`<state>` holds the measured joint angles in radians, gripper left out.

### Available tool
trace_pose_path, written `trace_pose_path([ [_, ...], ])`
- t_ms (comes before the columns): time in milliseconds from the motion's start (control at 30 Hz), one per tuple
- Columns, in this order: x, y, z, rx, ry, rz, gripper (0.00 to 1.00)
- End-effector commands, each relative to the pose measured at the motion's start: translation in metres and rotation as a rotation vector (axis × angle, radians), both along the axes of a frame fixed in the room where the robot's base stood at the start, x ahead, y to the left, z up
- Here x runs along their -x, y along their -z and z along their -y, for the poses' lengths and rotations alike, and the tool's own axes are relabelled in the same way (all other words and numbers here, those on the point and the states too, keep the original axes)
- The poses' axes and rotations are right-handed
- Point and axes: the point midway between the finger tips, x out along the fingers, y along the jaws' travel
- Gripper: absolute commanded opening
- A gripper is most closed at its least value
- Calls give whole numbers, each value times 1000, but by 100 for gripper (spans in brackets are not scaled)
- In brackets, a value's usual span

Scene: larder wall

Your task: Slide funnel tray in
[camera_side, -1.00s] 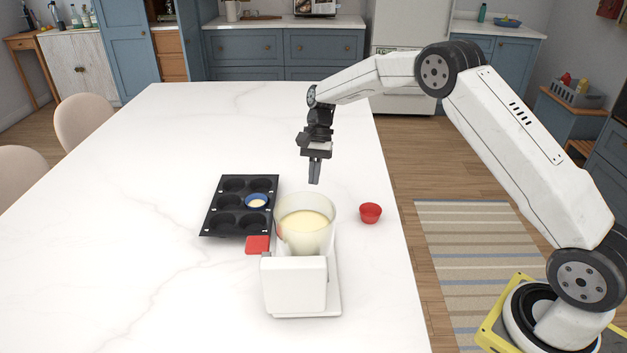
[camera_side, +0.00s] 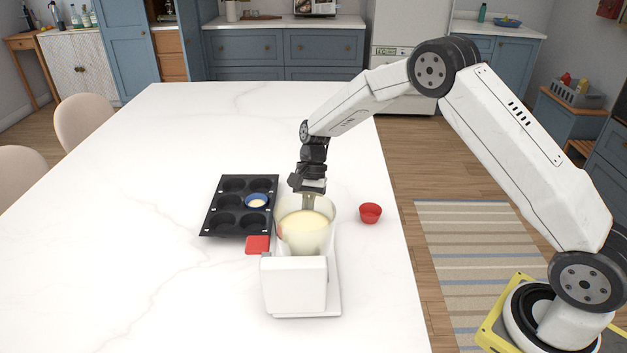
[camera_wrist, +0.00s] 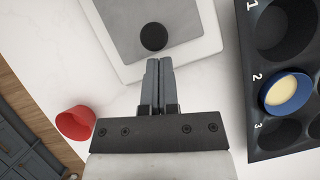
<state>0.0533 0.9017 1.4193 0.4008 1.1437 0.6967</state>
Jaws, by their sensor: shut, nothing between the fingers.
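A white dispenser (camera_side: 293,285) stands near the table's front, with a translucent hopper (camera_side: 305,232) holding pale yellow batter. A red piece (camera_side: 257,245) sticks out at its left side. In the wrist view a grey panel with a white border (camera_wrist: 190,35) and a dark round spot lies just beyond my fingertips. I cannot tell whether it is the funnel tray. My gripper (camera_side: 308,205) is shut and empty, pointing down at the far side of the hopper rim; its fingers (camera_wrist: 158,65) are together in the wrist view. Whether they touch anything is unclear.
A black muffin tray (camera_side: 240,205) lies left of the dispenser, with a blue cup (camera_side: 257,201) of batter in one well. The white table (camera_side: 150,230) is clear further left and back.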

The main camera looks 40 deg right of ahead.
Motion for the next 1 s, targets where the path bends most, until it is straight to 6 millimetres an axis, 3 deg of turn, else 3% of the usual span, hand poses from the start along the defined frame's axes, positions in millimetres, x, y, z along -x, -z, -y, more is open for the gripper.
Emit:
trace_pose_path([
  [400, 2, 0, -2, 0, 0, 0, 0],
  [800, 28, 0, -24, -1, -1, 0, 0],
  [1000, 31, 0, -27, -1, 0, -2, 0],
])
